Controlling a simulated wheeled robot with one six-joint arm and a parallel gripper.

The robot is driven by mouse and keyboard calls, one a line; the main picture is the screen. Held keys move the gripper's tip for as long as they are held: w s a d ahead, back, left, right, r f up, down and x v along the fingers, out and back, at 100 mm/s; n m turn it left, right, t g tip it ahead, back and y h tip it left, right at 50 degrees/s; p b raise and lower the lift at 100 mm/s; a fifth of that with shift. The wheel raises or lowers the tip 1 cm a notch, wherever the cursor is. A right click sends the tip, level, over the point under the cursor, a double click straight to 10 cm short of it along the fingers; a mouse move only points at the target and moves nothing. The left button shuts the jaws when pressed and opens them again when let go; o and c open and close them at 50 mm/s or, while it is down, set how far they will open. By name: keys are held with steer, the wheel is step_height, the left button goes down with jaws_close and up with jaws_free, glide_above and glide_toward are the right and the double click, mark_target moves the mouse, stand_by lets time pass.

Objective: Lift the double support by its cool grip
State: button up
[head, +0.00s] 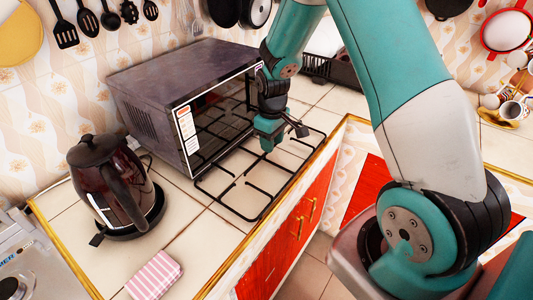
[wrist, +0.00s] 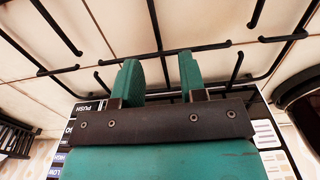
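The double support appears to be the black wire grate (head: 228,204) on the tiled counter in front of the microwave. Its thin bars also cross the wrist view (wrist: 200,47), beyond my fingertips. I cannot tell which part of it is the cool grip. My gripper (head: 270,141) is over the grate, near the microwave's front right corner. In the wrist view my gripper (wrist: 160,76) has its two green fingers apart, with nothing seen between them. Whether the fingers touch a bar cannot be told. My gripper hides part of the grate in the head view.
The dark microwave (head: 150,85) stands close behind the grate. A dark kettle (head: 100,175) sits on its base to the left. A pink striped cloth or sponge (head: 153,276) lies at the counter's front edge. Red cabinet fronts (head: 320,190) are below. Utensils hang on the back wall.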

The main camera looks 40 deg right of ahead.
mark_target(272, 162)
steer(key=shift+w+d+f+p, duration=0.1)
steer(key=shift+f+p, duration=0.55)
steer(key=shift+f, duration=1.35)
steer(key=shift+d+f+p, duration=0.1)
steer(key=shift+f+p, duration=0.5)
steer(key=shift+f, duration=1.4)
jaws_close()
